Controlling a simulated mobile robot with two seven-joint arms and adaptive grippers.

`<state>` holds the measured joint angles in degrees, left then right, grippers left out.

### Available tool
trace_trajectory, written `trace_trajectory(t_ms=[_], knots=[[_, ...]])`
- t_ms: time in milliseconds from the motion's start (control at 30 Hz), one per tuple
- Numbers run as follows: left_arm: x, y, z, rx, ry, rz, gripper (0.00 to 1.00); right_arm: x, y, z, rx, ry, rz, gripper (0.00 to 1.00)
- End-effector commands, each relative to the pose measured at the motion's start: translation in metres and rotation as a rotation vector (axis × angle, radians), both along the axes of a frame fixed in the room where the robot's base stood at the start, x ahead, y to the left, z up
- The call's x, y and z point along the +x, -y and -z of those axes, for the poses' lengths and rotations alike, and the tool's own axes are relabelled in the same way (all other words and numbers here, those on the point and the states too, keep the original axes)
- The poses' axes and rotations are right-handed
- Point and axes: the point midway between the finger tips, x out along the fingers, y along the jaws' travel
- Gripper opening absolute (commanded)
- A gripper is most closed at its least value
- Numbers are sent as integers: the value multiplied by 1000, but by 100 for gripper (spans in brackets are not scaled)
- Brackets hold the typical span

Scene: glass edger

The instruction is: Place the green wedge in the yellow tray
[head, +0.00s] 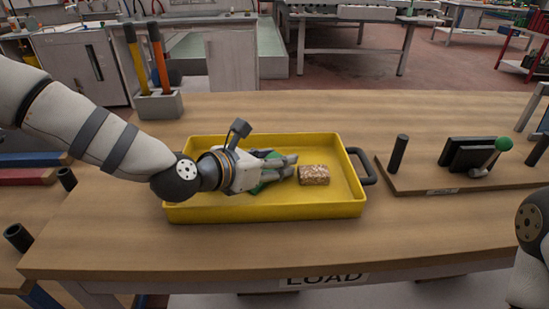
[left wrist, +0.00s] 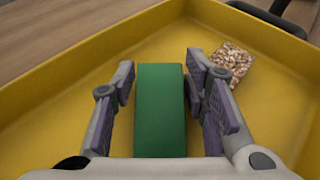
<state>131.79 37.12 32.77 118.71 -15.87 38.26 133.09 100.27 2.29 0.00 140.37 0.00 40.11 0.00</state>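The green wedge (left wrist: 161,112) lies in the yellow tray (left wrist: 75,95), as the left wrist view shows. In the head view the wedge (head: 268,156) is largely hidden behind my left gripper (head: 294,166). My left gripper reaches down into the yellow tray (head: 205,212) from the left. In the left wrist view its fingers (left wrist: 161,105) stand on both sides of the wedge. A gap shows on the left side, and the right finger is very close to the wedge. The gripper is open. My right gripper is out of view.
A speckled brown block (head: 314,175) lies in the tray right of my left fingers. The tray has a dark handle (head: 361,166) on its right. A wooden board (head: 430,180) with a post and a dark fixture stands further right. A tool holder (head: 159,106) stands behind left. The front tabletop is clear.

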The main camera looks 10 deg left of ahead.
Motion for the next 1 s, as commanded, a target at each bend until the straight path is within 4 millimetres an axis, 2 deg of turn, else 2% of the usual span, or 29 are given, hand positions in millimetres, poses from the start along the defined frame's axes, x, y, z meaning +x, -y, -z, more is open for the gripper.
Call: trace_trajectory(t_ms=[167, 267, 700, 833, 1000], knots=[[0, 0, -1, 0, 1, 0, 41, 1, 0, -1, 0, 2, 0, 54], [-3, -2, -9, -1, 3, -1, 41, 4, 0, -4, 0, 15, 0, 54], [-76, -42, -47, -5, 11, -2, 41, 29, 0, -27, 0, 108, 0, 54], [-91, -51, -50, -2, 4, -3, 41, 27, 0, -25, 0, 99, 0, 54], [-98, -54, -50, -1, -1, 1, 41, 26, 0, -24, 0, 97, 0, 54]])
